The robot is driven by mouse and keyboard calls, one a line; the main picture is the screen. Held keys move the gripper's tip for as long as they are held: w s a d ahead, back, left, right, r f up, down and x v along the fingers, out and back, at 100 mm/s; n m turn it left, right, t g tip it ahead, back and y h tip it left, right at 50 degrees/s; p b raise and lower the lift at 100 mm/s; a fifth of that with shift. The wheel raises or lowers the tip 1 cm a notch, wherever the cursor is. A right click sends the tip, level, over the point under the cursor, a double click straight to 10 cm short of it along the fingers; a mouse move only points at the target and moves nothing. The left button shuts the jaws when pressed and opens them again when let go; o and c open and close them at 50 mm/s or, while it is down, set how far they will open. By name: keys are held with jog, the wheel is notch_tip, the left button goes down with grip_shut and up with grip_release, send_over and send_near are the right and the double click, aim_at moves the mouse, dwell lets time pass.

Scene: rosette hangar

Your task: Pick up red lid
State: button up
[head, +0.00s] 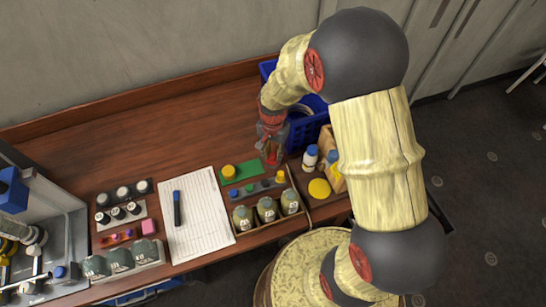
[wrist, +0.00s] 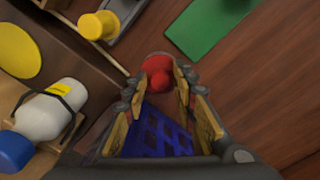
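The red lid (wrist: 157,68) is round with a raised knob. In the wrist view it lies just beyond and between the two fingertips of my gripper (wrist: 158,88). The fingers are apart, one on each side of the knob, with small gaps seen beside it. In the head view my gripper (head: 271,155) points down at the table near the green mat, and a bit of red shows at its tips. The lid is mostly hidden there by the fingers.
A green mat (wrist: 208,30) lies close by, and a yellow knobbed piece (wrist: 98,26) sits beside it. A white bottle with a blue cap (wrist: 48,112) stands in a wooden compartment. A blue basket (head: 312,128) stands behind my gripper. The table's back left is clear.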

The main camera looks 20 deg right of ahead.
jog(key=c, duration=0.5)
